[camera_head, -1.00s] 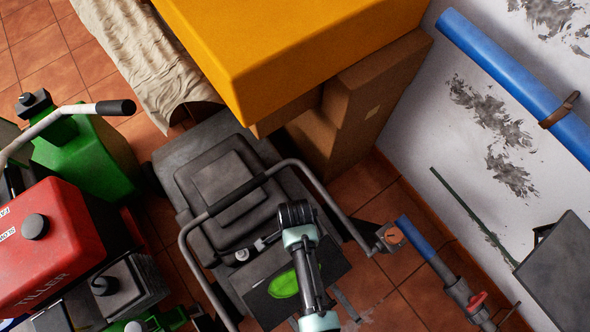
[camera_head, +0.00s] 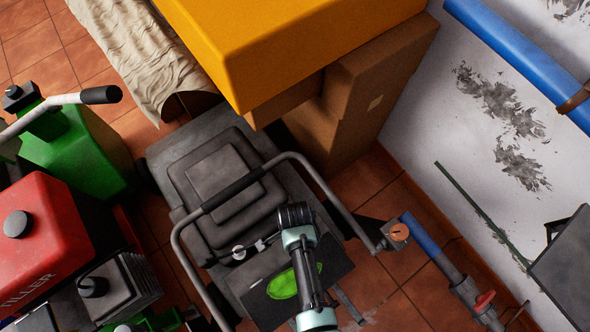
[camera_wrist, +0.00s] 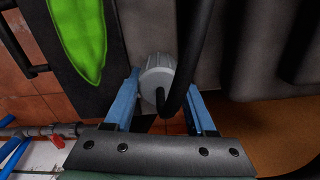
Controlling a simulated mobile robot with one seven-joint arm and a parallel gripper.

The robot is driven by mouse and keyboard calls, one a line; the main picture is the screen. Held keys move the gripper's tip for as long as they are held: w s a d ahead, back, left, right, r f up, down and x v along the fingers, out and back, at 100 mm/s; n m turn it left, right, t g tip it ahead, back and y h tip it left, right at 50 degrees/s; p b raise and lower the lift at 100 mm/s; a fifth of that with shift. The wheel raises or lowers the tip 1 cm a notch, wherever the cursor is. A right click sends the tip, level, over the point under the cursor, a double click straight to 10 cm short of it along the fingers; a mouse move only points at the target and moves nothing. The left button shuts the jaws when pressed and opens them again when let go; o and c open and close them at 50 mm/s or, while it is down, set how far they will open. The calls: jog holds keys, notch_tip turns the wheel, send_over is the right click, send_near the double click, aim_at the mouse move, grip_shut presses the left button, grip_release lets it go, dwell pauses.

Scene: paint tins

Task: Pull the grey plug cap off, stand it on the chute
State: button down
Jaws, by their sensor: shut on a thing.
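The grey plug cap (camera_wrist: 155,78) is a ribbed, round cap between the two blue fingers of my gripper (camera_wrist: 162,84) in the wrist view. The fingers are shut on it. A black bar crosses in front of its right side. In the head view the cap (camera_head: 239,253) shows small beside the dark grey machine's housing, with my gripper (camera_head: 259,245) reaching it from the right. I cannot tell whether the cap is still seated. I cannot tell which part is the chute; the dark grey machine (camera_head: 217,175) lies right by the cap.
The machine's tubular handle (camera_head: 236,188) arches close over my gripper. A red tank (camera_head: 45,225) and a green can (camera_head: 75,150) stand left. A yellow box (camera_head: 290,45) on brown cartons stands behind. A blue pipe (camera_head: 520,60) runs along the right wall.

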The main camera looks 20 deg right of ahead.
jog(key=shift+f+b, duration=0.55)
jog(key=shift+f, duration=0.2)
jog(key=shift+c, duration=0.7)
grip_release()
jog(key=shift+s, duration=0.1)
jog(key=r+p, duration=0.6)
jog(key=r, duration=0.7)
jog(key=shift+w, duration=0.2)
jog(key=shift+s, duration=0.1)
